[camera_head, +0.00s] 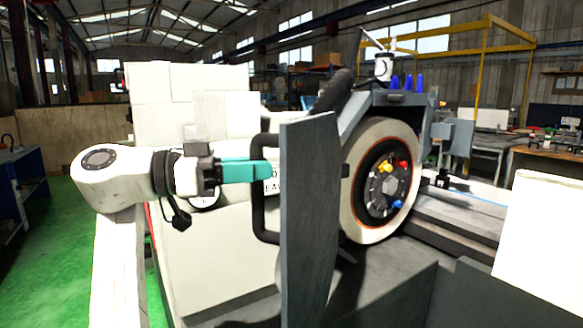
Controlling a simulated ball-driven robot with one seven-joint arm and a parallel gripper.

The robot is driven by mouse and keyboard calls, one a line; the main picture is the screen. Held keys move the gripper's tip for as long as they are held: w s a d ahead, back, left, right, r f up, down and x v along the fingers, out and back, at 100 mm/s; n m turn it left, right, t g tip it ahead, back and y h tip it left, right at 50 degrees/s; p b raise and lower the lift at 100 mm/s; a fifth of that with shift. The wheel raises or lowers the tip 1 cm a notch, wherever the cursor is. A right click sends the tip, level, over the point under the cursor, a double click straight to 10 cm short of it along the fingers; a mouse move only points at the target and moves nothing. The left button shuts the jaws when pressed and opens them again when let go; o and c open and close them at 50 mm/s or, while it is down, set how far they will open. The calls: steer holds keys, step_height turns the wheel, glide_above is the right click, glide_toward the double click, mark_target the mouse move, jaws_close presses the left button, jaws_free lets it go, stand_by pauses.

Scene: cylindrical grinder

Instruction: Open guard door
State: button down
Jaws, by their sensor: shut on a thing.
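The guard door (310,215) is a flat grey panel, seen nearly edge-on in front of the grinding wheel (385,180). A black D-shaped handle (258,215) stands out from its left side. My gripper (266,171) comes in from the left with teal fingers. The fingertips meet the upright bar of the handle and are shut on it. The far fingertip is partly hidden by the near one, and the door hides the left part of the wheel.
The white grinder body (215,255) stands behind my gripper. Grey machine ways (450,225) run to the right of the wheel. A white panel (540,240) stands at the right front. Green floor (50,260) is open at the left, beside a blue bench (22,190).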

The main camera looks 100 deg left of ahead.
steer(key=shift+w+a+r, duration=0.2)
steer(key=shift+w+a, duration=0.05)
steer(key=shift+w, duration=0.05)
steer(key=c, duration=1)
jaws_free()
steer(key=shift+a+f, duration=0.1)
steer(key=shift+a, duration=0.05)
steer(key=shift+s+f, duration=0.1)
steer(key=shift+s, duration=0.05)
steer(key=b+v, duration=0.2)
steer(key=v, duration=0.9)
steer(key=shift+f, duration=0.1)
